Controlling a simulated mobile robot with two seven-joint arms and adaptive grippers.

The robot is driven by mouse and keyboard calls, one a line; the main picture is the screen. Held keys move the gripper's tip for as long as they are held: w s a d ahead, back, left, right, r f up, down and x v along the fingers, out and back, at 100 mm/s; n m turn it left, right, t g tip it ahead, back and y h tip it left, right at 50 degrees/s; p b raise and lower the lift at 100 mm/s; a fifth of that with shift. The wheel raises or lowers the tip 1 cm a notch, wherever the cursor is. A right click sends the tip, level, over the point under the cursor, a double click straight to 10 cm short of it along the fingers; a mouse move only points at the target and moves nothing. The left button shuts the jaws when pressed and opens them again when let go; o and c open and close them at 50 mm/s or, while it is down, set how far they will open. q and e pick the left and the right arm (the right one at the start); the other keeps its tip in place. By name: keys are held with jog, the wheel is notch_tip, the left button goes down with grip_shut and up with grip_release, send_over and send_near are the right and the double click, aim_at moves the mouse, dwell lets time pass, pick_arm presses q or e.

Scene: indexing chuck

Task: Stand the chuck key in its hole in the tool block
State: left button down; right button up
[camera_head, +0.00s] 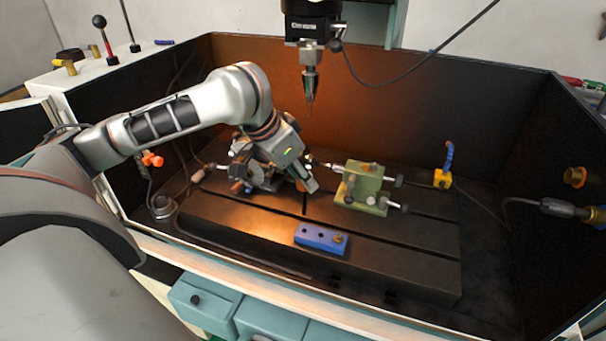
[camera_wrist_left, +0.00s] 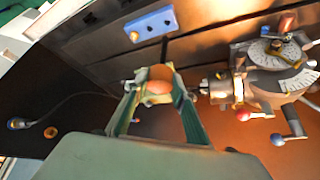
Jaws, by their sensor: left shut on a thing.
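The tool block (camera_head: 318,238) is blue, with dark holes along its top and a brass piece at its right end. It lies on the near part of the machine table, and it also shows at the top of the wrist view (camera_wrist_left: 150,25). My left gripper (camera_head: 312,187) is above the table, behind and left of the block. My right gripper is not in view.
The indexing chuck (camera_head: 248,165) stands left of the gripper, partly behind my arm. A green fixture (camera_head: 362,190) with knobs stands to the right. A spindle (camera_head: 311,80) hangs above. The table's front right is clear. The enclosure's front edge (camera_head: 240,262) is nearer me.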

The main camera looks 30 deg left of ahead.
aim_at(304, 197)
pick_arm(q)
jog(key=shift+f, duration=2.55)
jog(key=shift+f, duration=0.45)
jog(key=shift+f+b, duration=0.35)
jog(key=shift+f, duration=0.6)
jog(key=c, duration=1.6)
grip_release()
